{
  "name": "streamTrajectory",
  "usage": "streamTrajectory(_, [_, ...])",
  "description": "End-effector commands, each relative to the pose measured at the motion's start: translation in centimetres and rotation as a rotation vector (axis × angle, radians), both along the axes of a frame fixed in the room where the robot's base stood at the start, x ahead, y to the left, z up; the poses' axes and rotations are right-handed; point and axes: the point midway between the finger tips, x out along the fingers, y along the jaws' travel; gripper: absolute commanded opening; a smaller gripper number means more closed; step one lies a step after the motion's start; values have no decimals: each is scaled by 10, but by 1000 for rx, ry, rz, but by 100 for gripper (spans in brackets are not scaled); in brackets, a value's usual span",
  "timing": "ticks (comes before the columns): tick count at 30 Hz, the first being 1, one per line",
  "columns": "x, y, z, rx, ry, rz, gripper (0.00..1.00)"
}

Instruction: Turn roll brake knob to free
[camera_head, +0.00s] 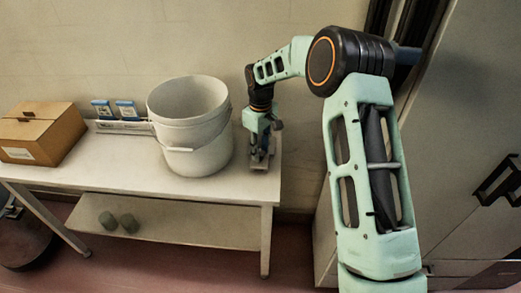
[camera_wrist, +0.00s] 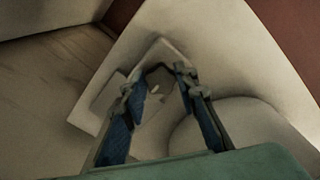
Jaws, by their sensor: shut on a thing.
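My gripper (camera_head: 261,152) reaches down at the right end of the white table, just right of the bucket. In the wrist view its two blue-padded fingers (camera_wrist: 158,82) come in from both sides over a pale, flat, square-cornered base (camera_wrist: 88,112). The fingers are shut on a small part between their tips, taken as the roll brake knob (camera_wrist: 155,89). The knob is mostly hidden by the fingers, and its turned position cannot be made out. In the head view the gripper hides it.
A white bucket (camera_head: 191,130) stands close left of my gripper. A cardboard box (camera_head: 42,132) and two small blue-and-white packs (camera_head: 114,109) are further left on the table (camera_head: 120,168). Two dark cylinders (camera_head: 117,220) are on the lower shelf. A grey cabinet (camera_head: 455,150) stands right.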

Motion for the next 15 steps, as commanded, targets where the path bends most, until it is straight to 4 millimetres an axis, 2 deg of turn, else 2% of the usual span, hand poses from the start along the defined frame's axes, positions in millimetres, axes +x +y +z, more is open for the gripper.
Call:
streamTrajectory(2, [1,0,1,0,-3,2,3])
streamTrajectory(3, [1,0,1,0,-3,2,32])
streamTrajectory(6, [1,0,1,0,-3,1,43])
streamTrajectory(7, [1,0,1,0,-3,1,45])
streamTrajectory(15, [0,0,1,0,-1,0,45])
